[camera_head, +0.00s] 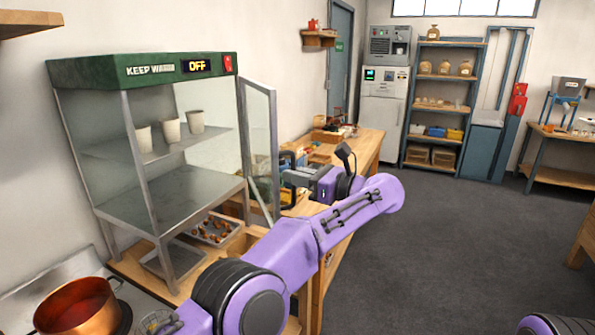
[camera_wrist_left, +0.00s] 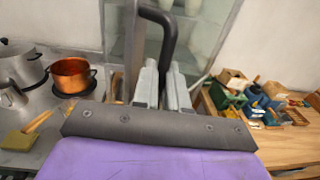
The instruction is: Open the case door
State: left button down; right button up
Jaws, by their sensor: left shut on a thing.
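The warming case (camera_head: 140,72) has a green top marked KEEP WARM with an OFF display. Its glass door (camera_head: 260,140) stands swung out from the right side of the front, leaving the front open. My left gripper (camera_head: 289,178) is at the door's outer edge, shut on the dark door handle (camera_wrist_left: 172,40). In the left wrist view the handle rises from between the two grey fingers of the left gripper (camera_wrist_left: 164,88), with the glass behind it. My right gripper is out of view.
Several pale cups (camera_head: 195,121) stand on the case's shelf. A tray of chestnuts (camera_head: 213,231) lies below the case. A copper pot (camera_head: 77,312) is at the lower left. The wooden bench (camera_head: 368,145) beyond the door holds clutter. The floor at right is clear.

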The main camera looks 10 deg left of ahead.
pick_arm(q)
jog(key=shift+w+r, duration=0.15)
jog(key=shift+r, duration=0.1)
jog(key=c, duration=1.5)
grip_release()
jog(key=shift+a, duration=0.1)
jog(key=shift+o, duration=1)
jog(key=shift+w+a, duration=0.1)
jog(key=shift+w+a+f, duration=0.15)
jog(key=shift+a+f, duration=0.05)
jog(key=shift+f, duration=0.05)
jog(key=shift+d, duration=0.3)
jog(key=shift+d, duration=0.1)
